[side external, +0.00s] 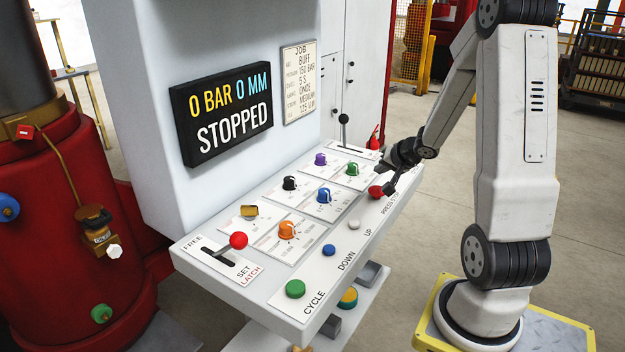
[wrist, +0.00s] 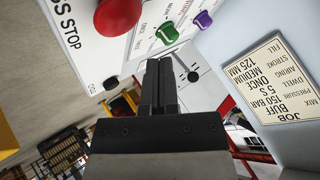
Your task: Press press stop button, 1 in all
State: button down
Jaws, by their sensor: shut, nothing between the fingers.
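The red press stop button (side external: 375,192) is a round knob near the far right end of the console's front edge. In the wrist view the red button (wrist: 118,14) is at the top edge, partly cut off, beside the label "SS STOP". My gripper (side external: 389,187) is shut and empty, with its fingertips close to the button in the side view. In the wrist view my gripper (wrist: 159,64) points up the picture, its tips below and right of the button. I cannot tell whether they touch. The black display (side external: 222,105) reads "0 BAR 0 MM STOPPED".
The console carries a green cycle button (side external: 295,289), a blue button (side external: 329,249), a white button (side external: 354,225), several coloured dials such as the green dial (side external: 352,169), and a red-knobbed lever (side external: 238,240). A job card (side external: 299,80) hangs on the panel.

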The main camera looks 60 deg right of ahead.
jog(key=shift+r, duration=1.1)
jog(key=shift+w, duration=0.1)
jog(key=shift+w+a, duration=0.1)
jog(key=shift+a, duration=0.15)
jog(key=a+f+n+g, duration=0.1)
jog(key=a+n, duration=0.2)
jog(key=a, duration=0.5)
jog(key=w+a+f+n+g+y, duration=0.1)
jog(key=a+n, duration=0.3)
jog(key=a, duration=0.4)
jog(key=a+f+n+g+y, duration=0.1)
jog(key=a+n+g, duration=0.1)
jog(key=a, duration=0.6)
jog(key=shift+w+a+n, duration=0.1)
jog(key=shift+w+n, duration=0.15)
jog(key=shift+n, duration=0.45)
jog(key=s+a+n, duration=0.1)
jog(key=a, duration=0.1)
jog(key=s+a+n+g+y, duration=0.1)
jog(key=a, duration=0.2)
jog(key=s+a+f+n, duration=0.1)
jog(key=s+a, duration=0.1)
jog(key=shift+a+g+y, duration=0.15)
jog(key=shift+g+y, duration=0.25)
